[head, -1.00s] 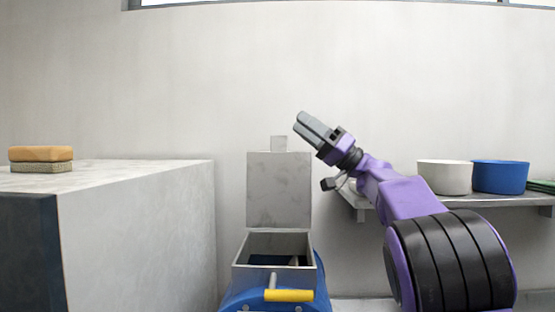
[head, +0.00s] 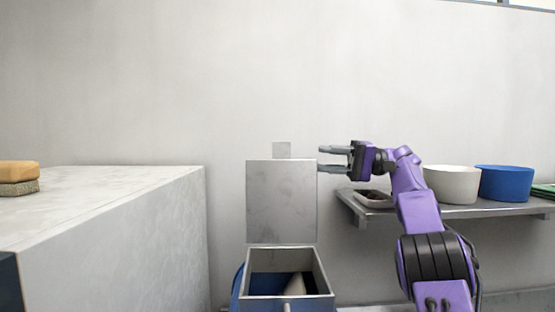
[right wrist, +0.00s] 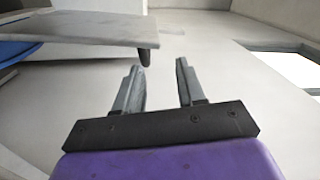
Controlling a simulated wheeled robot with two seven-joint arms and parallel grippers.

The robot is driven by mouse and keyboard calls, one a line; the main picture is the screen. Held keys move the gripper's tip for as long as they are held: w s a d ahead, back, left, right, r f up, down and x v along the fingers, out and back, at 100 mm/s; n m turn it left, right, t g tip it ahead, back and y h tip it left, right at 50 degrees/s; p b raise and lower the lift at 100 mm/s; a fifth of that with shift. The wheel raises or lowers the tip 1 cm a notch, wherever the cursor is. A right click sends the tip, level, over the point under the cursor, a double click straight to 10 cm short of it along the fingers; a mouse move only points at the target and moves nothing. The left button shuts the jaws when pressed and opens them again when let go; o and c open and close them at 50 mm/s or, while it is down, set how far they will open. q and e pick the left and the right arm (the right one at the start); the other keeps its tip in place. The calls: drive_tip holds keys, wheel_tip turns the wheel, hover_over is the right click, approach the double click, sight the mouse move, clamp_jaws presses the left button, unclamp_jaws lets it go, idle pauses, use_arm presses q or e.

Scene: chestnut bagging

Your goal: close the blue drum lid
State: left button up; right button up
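The blue drum (head: 238,290) stands low in the middle of the head view, with a square metal hatch frame (head: 326,284) on top. Its grey metal lid (head: 281,200) stands upright, open, at the back of the hatch, with a small tab (head: 282,150) on its top edge. My right gripper (head: 322,158) is open and empty, just right of the lid's upper right edge. In the right wrist view the open fingers (right wrist: 158,72) have nothing between them, and a grey plate, apparently the lid (right wrist: 95,28), is at upper left. My left gripper is out of view.
A wall shelf (head: 460,208) at right, behind my right arm, holds a small tray (head: 372,199), a white bowl (head: 451,182) and a blue bowl (head: 506,183). A grey counter (head: 110,190) with a sponge (head: 18,178) stands at left.

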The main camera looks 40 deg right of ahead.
sight(289, 165)
drive_tip(key=shift+m+h, duration=0.3)
drive_tip(key=shift+m, duration=0.3)
drive_tip(key=x, duration=0.3)
drive_tip(key=f+p+x, duration=0.1)
drive_tip(key=x, duration=0.6)
drive_tip(key=shift+w+d+f, duration=0.25)
drive_tip(key=shift+w, duration=0.2)
drive_tip(key=shift+w+d+f, duration=0.1)
drive_tip(key=shift+w+f, duration=0.05)
drive_tip(key=shift+w, duration=0.05)
drive_tip(key=shift+s+d+f, duration=0.1)
drive_tip(key=shift+d, duration=0.2)
drive_tip(key=shift+s+a, duration=0.1)
drive_tip(key=shift+a, duration=0.1)
clamp_jaws()
drive_tip(key=shift+d, duration=0.1)
